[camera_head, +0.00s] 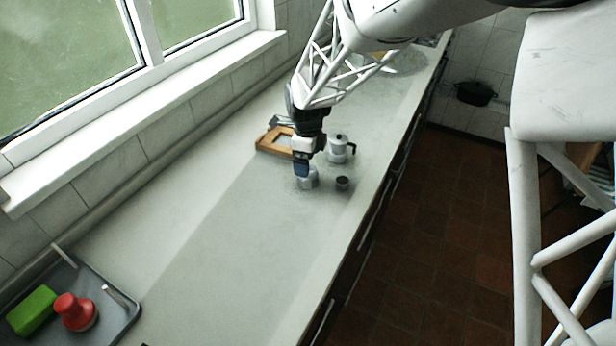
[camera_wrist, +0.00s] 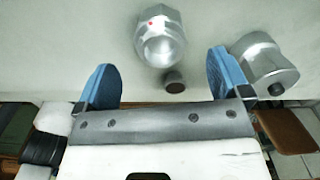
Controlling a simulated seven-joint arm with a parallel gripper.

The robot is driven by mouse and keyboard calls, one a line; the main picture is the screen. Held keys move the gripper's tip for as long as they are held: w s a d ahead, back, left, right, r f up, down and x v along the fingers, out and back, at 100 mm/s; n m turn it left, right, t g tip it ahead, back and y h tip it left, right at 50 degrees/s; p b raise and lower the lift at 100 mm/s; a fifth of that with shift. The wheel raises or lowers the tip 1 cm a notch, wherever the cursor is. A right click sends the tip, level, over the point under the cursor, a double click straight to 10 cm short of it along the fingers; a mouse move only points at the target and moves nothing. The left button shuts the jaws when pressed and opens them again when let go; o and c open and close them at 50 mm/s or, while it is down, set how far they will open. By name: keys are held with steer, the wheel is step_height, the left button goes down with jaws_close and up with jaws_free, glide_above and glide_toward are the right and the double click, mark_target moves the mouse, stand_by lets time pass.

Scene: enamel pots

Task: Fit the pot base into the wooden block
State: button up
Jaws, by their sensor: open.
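The silver, faceted pot base (camera_head: 309,181) stands on the counter just below my gripper (camera_head: 302,168). In the wrist view the pot base (camera_wrist: 162,42) shows its round opening and a small red dot, beyond and between my blue fingertips (camera_wrist: 160,84). My gripper is open and empty, with the fingers apart.
A silver pot with a dark handle (camera_head: 338,150) stands right of the gripper. A small dark cylinder (camera_head: 342,183) stands right of the pot base. A grey tray (camera_head: 120,329) at lower left holds a green block (camera_head: 32,311) and a red-topped object (camera_head: 75,311). The counter between is clear.

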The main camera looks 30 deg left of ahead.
steer(key=shift+f, duration=2.6)
steer(key=c, duration=1.1)
